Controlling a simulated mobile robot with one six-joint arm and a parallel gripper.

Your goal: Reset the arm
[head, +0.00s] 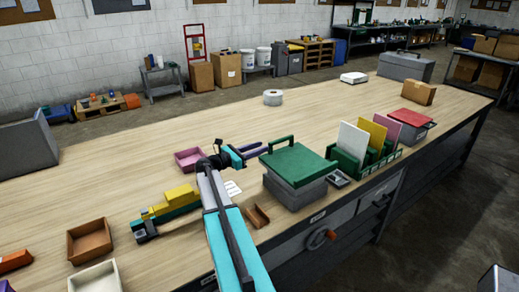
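My arm (238,248) reaches from the bottom of the head view up over the wooden workbench (130,165). My gripper (265,147) is at its far end, pointing right, above the bench top. Its two dark purple fingers look apart, with nothing seen between them. It is just left of and beyond the green-lidded grey box (298,165). A pink tray (188,158) lies left of the gripper, partly behind the arm's end.
Brown (89,240) and cream (97,278) trays are near the front left. A green rack with upright panels (362,150) stands right of the green-lidded box. A white roll (273,97) sits farther back.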

